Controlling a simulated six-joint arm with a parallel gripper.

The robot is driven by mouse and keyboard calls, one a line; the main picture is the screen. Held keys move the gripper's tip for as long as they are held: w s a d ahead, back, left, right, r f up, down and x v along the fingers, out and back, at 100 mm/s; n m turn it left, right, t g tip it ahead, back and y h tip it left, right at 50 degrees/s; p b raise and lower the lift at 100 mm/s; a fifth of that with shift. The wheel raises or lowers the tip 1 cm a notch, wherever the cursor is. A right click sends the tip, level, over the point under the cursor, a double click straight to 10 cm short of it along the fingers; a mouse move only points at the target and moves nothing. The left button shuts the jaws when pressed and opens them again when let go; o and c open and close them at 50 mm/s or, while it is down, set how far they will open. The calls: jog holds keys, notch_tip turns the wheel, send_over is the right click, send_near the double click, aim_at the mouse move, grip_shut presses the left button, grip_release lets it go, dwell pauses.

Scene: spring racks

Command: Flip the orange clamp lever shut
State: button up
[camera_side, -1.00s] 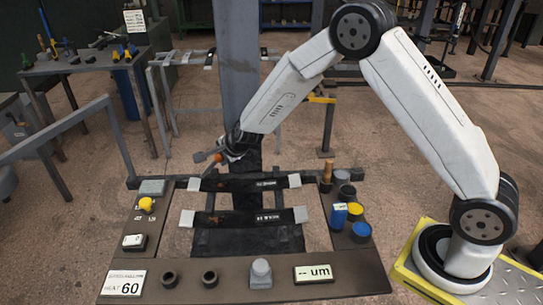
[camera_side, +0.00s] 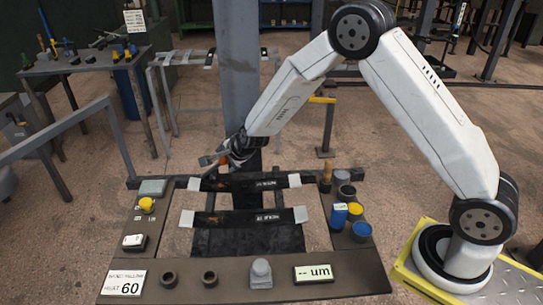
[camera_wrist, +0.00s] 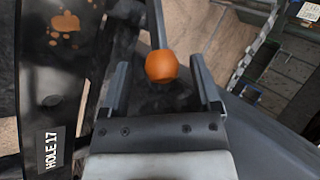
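The orange ball knob of the clamp lever (camera_wrist: 161,66) is at the upper middle of the wrist view, on a thin grey rod that runs up out of frame. In the side view a small orange spot (camera_side: 225,158) shows it at my gripper, partly covered. My gripper (camera_wrist: 163,80) is open, with one finger on each side of the knob and a visible gap at both. In the side view my gripper (camera_side: 222,160) is just above the rear black strip, in front of the grey post. The lever's pivot is hidden.
A black strip labelled HOLE 17 (camera_wrist: 50,100) lies left of my gripper in the wrist view. The grey post (camera_side: 238,60) rises close behind my gripper. The bench frame (camera_side: 220,275) carries a yellow button (camera_side: 147,204), cups and a display (camera_side: 313,273).

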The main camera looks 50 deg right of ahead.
jog(key=shift+r, duration=0.2)
jog(key=v, duration=0.7)
jog(key=shift+s+r, duration=0.15)
jog(key=shift+s, duration=0.1)
dwell(0.4)
jog(key=s+d+n+g, duration=0.2)
jog(key=s+n+g, duration=0.3)
jog(key=s+n, duration=1.3)
jog(key=s, duration=0.6)
jog(key=shift+d+r+n+g, duration=0.2)
jog(key=shift+r+n+g, duration=0.1)
jog(key=shift+g, duration=0.1)
